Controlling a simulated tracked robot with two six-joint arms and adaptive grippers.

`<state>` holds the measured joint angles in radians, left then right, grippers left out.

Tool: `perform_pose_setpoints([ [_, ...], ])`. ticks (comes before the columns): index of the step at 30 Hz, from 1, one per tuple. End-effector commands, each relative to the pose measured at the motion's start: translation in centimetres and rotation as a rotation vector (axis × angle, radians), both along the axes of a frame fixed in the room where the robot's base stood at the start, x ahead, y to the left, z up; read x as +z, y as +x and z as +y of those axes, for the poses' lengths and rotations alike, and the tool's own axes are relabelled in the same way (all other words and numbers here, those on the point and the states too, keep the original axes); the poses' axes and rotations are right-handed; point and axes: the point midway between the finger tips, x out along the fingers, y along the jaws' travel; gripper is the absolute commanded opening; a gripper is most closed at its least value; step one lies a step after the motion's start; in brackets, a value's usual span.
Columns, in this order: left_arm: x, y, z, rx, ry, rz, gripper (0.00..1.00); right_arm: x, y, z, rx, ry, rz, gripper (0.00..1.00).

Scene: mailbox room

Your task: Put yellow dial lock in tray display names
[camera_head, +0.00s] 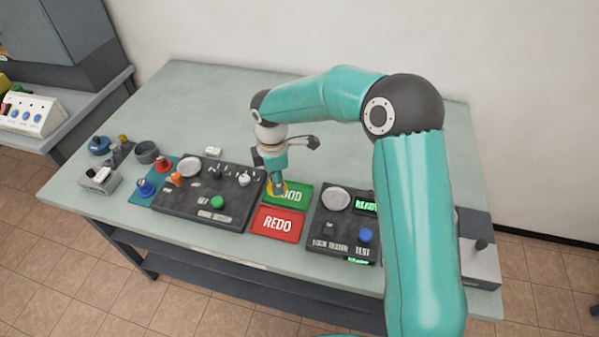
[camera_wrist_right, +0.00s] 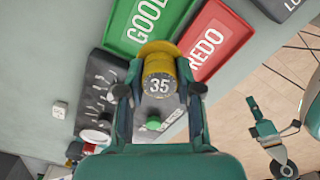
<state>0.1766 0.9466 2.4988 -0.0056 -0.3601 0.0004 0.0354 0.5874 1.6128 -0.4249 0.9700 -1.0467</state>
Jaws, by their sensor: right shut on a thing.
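The yellow dial lock (camera_wrist_right: 160,72) has a grey dial face reading 35. My right gripper (camera_wrist_right: 160,98) is shut on it, with a finger on each side. In the head view the lock (camera_head: 270,190) is partly hidden by my right gripper (camera_head: 277,185). It appears at the left edge of the green GOOD tray (camera_head: 298,187); I cannot tell whether it touches the tray. The red REDO tray (camera_head: 277,224) lies just in front. A green lit display (camera_head: 366,207) seems to read READY, partly hidden by my arm. A teal gripper-like part (camera_wrist_right: 270,140), probably my left gripper, shows in the wrist view.
A dark panel (camera_head: 160,205) with a green button stands left of the trays. Another dark panel (camera_head: 345,225) with a blue button and round dish stands right. Small coloured parts (camera_head: 147,187) crowd the table's left end. The back of the table is mostly clear.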

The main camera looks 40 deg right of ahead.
Motion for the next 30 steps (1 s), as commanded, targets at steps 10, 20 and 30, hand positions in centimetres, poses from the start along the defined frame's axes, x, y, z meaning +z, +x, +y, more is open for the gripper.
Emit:
perform_pose_setpoints([
  [10,0.1,0.0,0.0,0.0,0.0,0.0,0.0,0.4,-1.2,-3.8,0.818,-0.004,-0.004,0.0],
  [20,0.1,0.0,0.0,0.0,0.0,0.0,0.0,0.4,-1.8,-5.5,1.234,-0.007,-0.003,0.0],
  [30,-1.8,0.0,0.0,0.0,0.0,0.0,0.0,-1.6,-1.8,-5.6,1.265,-0.005,-0.003,0.0],
])
